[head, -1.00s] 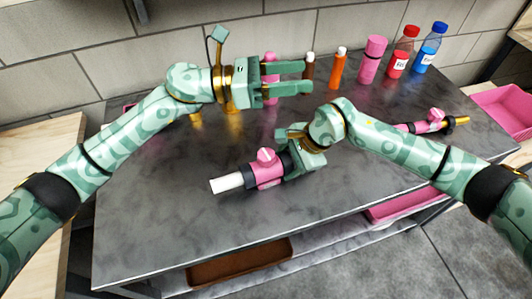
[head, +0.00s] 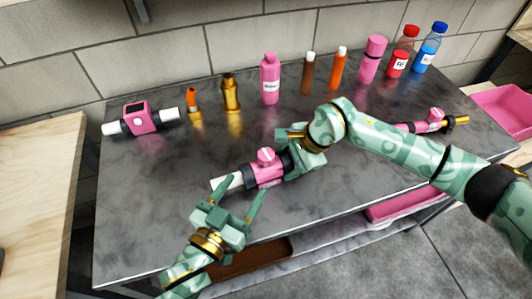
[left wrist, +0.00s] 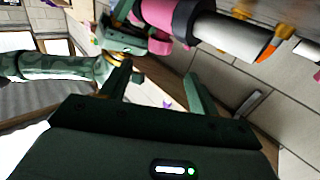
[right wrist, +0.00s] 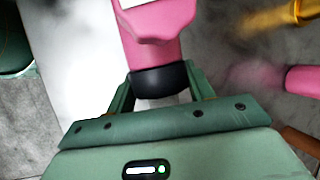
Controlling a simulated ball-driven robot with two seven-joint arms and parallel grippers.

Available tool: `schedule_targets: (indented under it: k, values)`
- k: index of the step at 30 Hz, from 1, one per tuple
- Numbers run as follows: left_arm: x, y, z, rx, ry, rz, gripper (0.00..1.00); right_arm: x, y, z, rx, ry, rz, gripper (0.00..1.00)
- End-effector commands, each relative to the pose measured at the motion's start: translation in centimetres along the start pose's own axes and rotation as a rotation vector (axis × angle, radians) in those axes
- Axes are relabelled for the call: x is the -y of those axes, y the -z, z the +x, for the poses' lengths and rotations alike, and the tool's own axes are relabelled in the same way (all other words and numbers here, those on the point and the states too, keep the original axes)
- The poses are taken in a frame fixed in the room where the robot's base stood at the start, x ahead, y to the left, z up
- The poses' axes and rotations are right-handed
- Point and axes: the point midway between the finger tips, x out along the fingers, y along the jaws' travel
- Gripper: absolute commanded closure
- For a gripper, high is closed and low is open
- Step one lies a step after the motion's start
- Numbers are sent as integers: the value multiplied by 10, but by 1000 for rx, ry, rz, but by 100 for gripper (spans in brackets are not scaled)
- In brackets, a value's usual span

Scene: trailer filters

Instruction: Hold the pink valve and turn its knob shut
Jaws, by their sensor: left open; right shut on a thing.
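The pink valve (head: 268,175) has a pink knob (head: 266,155) on top, black collars and a white pipe (head: 222,184) at its left end. My right gripper (head: 292,158) is shut on the valve's black right-hand collar; the right wrist view shows this collar (right wrist: 160,82) between the fingers. My left gripper (head: 238,190) is open and empty, on the near left side of the valve, with its fingers pointing toward it. In the left wrist view, the valve (left wrist: 172,18) and white pipe (left wrist: 235,38) lie beyond the open fingers.
A pink meter (head: 141,118) stands at the back left. Several bottles and small tubes, including a pink bottle (head: 270,80), line the back. Another pink fitting (head: 433,126) with a brass end lies at the right. The dark tabletop (head: 150,195) is clear at left.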

Motion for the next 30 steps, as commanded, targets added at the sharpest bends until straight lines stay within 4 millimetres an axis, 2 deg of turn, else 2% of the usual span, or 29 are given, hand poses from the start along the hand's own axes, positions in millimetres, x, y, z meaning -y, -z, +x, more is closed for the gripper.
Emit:
schedule_targets:
  k: [9,15,20,27,30]
  values:
    - [0,2,69,-5,-2,4,39,1,0,-1,1,2,0,79]
    - [-1,1,99,-3,-3,5,39,1,0,-1,1,2,0,79]
    - [-1,1,108,-3,-3,5,39,1,0,-1,1,2,0,79]
    - [-1,1,109,-3,-3,5,39,1,0,0,1,1,0,79]
    - [-1,1,109,-3,-3,6,67,1,0,0,1,1,0,79]
